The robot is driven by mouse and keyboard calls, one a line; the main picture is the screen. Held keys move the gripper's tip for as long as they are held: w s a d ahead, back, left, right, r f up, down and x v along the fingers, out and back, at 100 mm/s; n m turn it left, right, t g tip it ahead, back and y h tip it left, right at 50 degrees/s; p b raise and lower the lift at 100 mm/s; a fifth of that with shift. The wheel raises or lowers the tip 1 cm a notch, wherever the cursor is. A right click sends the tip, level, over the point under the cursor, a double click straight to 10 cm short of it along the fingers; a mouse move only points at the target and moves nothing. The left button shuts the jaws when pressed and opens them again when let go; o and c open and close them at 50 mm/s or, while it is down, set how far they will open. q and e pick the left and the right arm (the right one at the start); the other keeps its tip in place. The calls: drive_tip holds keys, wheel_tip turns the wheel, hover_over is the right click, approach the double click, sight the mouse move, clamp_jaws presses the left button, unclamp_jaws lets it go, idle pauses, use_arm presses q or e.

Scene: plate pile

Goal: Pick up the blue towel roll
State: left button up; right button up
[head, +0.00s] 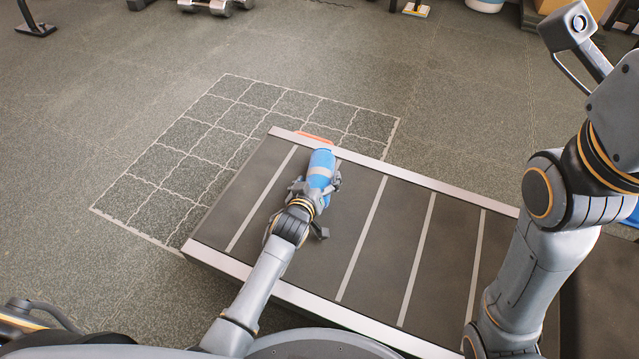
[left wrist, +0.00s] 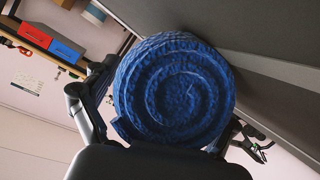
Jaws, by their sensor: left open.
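The blue towel roll (head: 320,170) lies on the dark, striped platform near its far left end, with a paler band around it. In the left wrist view the roll's spiral end (left wrist: 175,92) faces the camera and fills the middle. My left gripper (head: 318,184) is open, with its fingers on either side of the near end of the roll. In the left wrist view one finger shows left of the roll and the other right of it; I cannot tell whether they touch it. My right arm stands at the right of the head view, and its gripper is not seen.
The striped platform (head: 405,235) has pale raised edges and is clear to the right of the roll. An orange strip (head: 316,136) lies at its far edge. Grid floor tiles (head: 160,165) lie to the left. Dumbbells (head: 215,5) rest on the floor far off.

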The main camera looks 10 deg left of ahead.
use_arm(q)
drive_tip(key=shift+w, duration=0.15)
drive_tip(key=c, duration=1.4)
